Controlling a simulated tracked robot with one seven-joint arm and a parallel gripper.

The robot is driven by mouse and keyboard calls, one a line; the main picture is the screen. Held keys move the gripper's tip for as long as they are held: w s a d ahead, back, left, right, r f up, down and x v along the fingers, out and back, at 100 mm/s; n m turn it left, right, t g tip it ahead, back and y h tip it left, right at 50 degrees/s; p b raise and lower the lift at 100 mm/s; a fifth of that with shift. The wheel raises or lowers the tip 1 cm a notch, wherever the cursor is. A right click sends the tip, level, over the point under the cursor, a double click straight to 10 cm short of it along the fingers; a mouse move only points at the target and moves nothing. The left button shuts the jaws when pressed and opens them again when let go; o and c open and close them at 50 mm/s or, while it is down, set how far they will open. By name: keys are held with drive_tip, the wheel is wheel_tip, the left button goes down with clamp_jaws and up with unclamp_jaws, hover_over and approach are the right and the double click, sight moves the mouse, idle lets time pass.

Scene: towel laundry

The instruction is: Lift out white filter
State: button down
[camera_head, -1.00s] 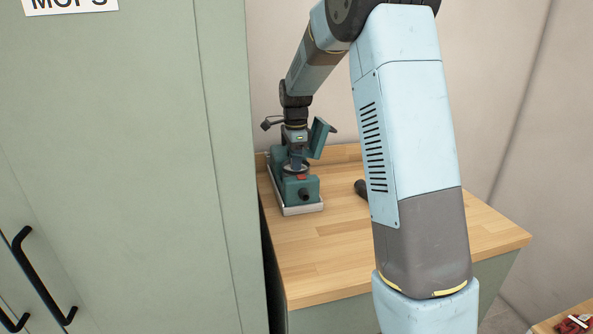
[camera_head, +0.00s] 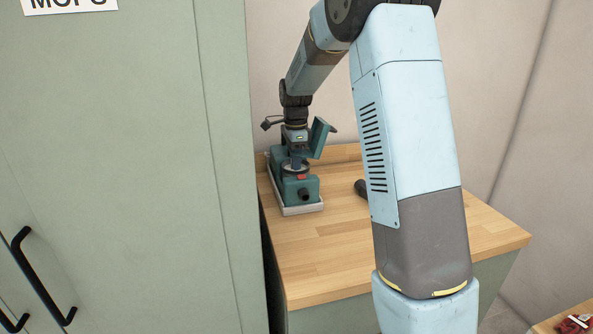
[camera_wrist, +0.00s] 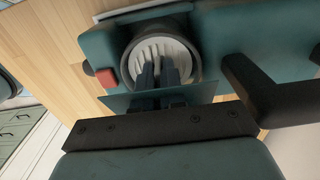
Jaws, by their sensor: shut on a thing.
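The white filter (camera_wrist: 150,50) shows in the wrist view as a round, ribbed, pale piece inside the dark ring of a teal machine (camera_wrist: 215,35). My gripper (camera_wrist: 158,70) is over the filter, its two dark fingers close together and shut on it. The filter still sits within the ring in this view. In the head view the teal machine (camera_head: 305,185) stands on the wooden bench with its lid (camera_head: 320,138) raised. My gripper (camera_head: 295,162) reaches down into it from above; the filter is hidden there.
The machine rests in a pale tray (camera_head: 302,210) on the wooden bench (camera_head: 330,250). A dark cylindrical thing (camera_head: 361,188) lies to its right, partly behind my arm. A green cabinet (camera_head: 120,180) stands close on the left. The bench front is clear.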

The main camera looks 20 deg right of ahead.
drive_tip(key=shift+w+r, duration=0.1)
drive_tip(key=shift+r, duration=1.25)
drive_tip(key=shift+r, duration=0.15)
drive_tip(key=shift+r, duration=1.35)
drive_tip(key=shift+r, duration=0.25)
drive_tip(key=shift+r, duration=1.15)
drive_tip(key=shift+r, duration=0.1)
